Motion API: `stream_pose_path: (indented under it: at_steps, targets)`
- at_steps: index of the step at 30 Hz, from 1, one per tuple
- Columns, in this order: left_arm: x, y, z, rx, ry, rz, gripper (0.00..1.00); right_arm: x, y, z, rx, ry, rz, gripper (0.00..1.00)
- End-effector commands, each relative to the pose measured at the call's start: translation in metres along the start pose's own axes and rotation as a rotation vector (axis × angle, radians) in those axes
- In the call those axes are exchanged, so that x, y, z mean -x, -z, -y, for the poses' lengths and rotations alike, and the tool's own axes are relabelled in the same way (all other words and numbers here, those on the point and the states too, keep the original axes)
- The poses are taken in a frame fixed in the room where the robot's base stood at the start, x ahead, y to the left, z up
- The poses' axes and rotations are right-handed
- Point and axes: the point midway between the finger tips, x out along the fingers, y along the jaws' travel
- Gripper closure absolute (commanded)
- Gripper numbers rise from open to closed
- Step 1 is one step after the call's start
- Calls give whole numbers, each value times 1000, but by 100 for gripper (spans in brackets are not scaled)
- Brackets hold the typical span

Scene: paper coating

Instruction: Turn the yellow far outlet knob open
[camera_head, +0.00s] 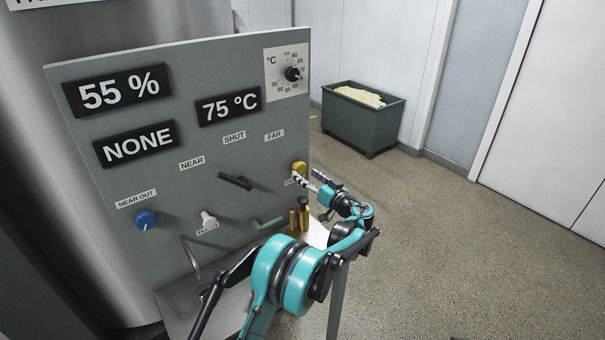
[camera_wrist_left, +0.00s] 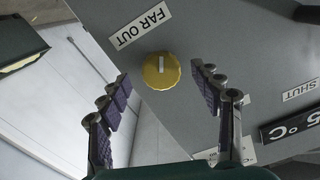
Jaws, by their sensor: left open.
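The yellow far outlet knob (camera_head: 300,168) is on the right edge of the grey panel (camera_head: 230,130) in the head view. In the left wrist view the knob (camera_wrist_left: 161,71) is round with a pale mark, next to a "FAR OUT" label (camera_wrist_left: 141,25). My left gripper (camera_head: 309,178) is at the knob in the head view. In the left wrist view its two fingers (camera_wrist_left: 160,90) are spread apart, one on each side of the knob, with a gap on both sides. It holds nothing. My right gripper is not seen.
The panel also carries a blue knob (camera_head: 145,220), a white knob (camera_head: 208,220), a black lever (camera_head: 235,181) and a green handle (camera_head: 268,223). Yellow-and-black items (camera_head: 300,215) stand below the yellow knob. A green bin (camera_head: 362,122) is on the floor behind. The floor at right is clear.

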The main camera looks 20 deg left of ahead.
Motion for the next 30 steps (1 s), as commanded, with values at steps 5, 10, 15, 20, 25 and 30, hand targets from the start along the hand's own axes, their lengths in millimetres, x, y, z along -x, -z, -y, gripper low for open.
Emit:
stream_pose_path:
  at_steps: [5,10,15,20,25,30]
  targets:
    - [42,0,-1,0,-3,-1,35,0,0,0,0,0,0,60]
    - [73,0,-1,1,-3,-1,35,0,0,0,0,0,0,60]
    - [88,0,0,1,-1,0,35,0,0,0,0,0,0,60]
    - [91,0,0,1,0,0,35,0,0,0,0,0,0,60]
    - [90,0,0,0,0,1,35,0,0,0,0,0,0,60]
    - [84,2,16,-27,-14,52,35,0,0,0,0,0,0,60]
